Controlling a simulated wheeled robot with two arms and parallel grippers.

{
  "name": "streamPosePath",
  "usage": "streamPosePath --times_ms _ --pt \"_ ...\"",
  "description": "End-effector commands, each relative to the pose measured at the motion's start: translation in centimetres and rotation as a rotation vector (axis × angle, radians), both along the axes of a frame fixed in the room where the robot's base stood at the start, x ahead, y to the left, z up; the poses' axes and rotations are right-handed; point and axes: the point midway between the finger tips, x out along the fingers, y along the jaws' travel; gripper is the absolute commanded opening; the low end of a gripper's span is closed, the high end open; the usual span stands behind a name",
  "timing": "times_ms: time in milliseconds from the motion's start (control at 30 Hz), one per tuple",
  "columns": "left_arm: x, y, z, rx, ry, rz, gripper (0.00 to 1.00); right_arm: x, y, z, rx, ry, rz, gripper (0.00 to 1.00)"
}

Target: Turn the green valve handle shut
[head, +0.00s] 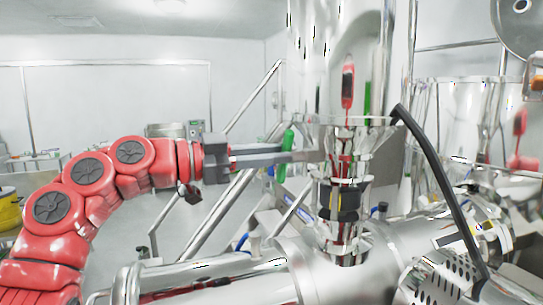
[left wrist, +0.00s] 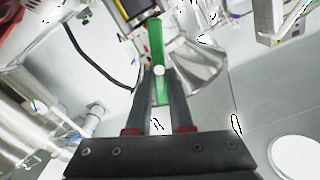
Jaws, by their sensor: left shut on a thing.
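The green valve handle (head: 288,139) is a slim upright bar left of the steel column in the head view. In the left wrist view the green handle (left wrist: 156,42) runs up from between the fingers. My left gripper (head: 288,157) reaches in from the left, its grey fingers across the handle. In the left wrist view my left gripper (left wrist: 160,76) is shut on the handle, one finger on each side. The fingers hide part of the handle in the head view. My right gripper is not in view.
A shiny steel column with a black clamp band (head: 340,202) stands just right of the handle. A black hose (head: 436,170) curves down at the right. A large horizontal steel vessel (head: 335,268) fills the lower foreground. Diagonal steel rails (head: 215,222) stand behind my left arm.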

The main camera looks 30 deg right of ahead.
Motion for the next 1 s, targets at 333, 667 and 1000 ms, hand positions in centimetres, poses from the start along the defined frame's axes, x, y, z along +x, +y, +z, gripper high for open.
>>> streamPosePath --times_ms 333,667,1000 --pt "-0.33 0.07 -0.32 -0.074 -0.321 0.000 0.00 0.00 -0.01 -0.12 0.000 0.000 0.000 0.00" --pt "-0.57 0.12 -0.61 -0.148 -0.626 -0.001 0.00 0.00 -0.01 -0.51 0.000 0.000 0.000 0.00" --pt "-0.71 0.13 -0.91 -0.218 -0.918 -0.002 0.00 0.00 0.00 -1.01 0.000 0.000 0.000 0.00"
